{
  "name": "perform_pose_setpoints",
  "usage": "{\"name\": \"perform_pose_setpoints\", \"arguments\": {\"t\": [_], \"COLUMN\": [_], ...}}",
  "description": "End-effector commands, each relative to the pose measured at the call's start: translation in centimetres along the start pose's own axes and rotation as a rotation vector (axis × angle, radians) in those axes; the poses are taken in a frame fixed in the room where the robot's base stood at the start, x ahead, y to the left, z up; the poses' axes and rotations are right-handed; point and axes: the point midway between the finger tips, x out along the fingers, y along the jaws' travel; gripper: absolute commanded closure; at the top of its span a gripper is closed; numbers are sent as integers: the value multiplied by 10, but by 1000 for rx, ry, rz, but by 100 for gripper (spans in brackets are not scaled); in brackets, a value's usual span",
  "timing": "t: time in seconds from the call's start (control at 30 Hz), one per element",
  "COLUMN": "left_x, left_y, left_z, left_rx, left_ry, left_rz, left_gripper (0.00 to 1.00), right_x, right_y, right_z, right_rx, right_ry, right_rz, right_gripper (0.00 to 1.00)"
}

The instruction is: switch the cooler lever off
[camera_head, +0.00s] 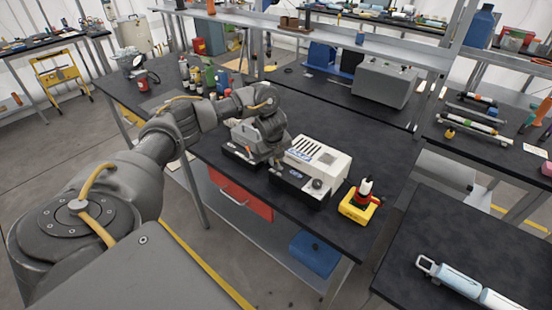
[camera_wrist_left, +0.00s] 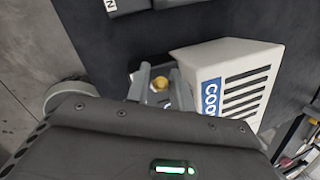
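The cooler is a white box (camera_head: 320,158) with black vent slots and a blue label, on the dark workbench. It also fills the right of the left wrist view (camera_wrist_left: 235,75), its label partly cut off by my gripper. My left gripper (camera_wrist_left: 160,88) is beside the cooler's label side, its two fingers apart. The lever's shaft and position are hidden. In the head view the left gripper (camera_head: 280,158) is largely hidden by its own wrist. My right gripper is not in view.
A black unit with a round knob (camera_head: 316,184) sits in front of the cooler. A yellow holder (camera_head: 358,207) with a red and white bottle stands to the right. Bottles and cans (camera_head: 197,78) stand behind the arm. The bench's front right corner is clear.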

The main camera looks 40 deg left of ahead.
Motion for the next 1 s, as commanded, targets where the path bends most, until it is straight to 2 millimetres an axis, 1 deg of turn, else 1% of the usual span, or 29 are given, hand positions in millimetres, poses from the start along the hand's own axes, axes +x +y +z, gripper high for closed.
{"name": "perform_pose_setpoints", "arguments": {"t": [0.17,0.27,0.37,0.4,0.5,0.6,0.7,0.87,1.0], "left_x": [-3,-13,-31,-44,-66,-83,-95,-106,-108], "left_y": [-1,-2,-1,-3,-2,-2,-1,0,0], "left_z": [0,1,2,3,3,2,2,1,0], "left_rx": [0,2,1,3,3,3,2,1,-1], "left_ry": [-1,-1,-4,-5,-4,-4,-3,-1,0], "left_rz": [-2,-4,-6,-6,-4,-4,-3,-2,1], "left_gripper": [77,77,77,77,77,77,77,77,77], "right_x": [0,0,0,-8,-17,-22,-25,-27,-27], "right_y": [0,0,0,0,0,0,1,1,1], "right_z": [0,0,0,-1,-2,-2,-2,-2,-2], "right_rx": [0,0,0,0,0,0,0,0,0], "right_ry": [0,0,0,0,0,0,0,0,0], "right_rz": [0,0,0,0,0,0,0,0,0], "right_gripper": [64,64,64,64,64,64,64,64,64]}}
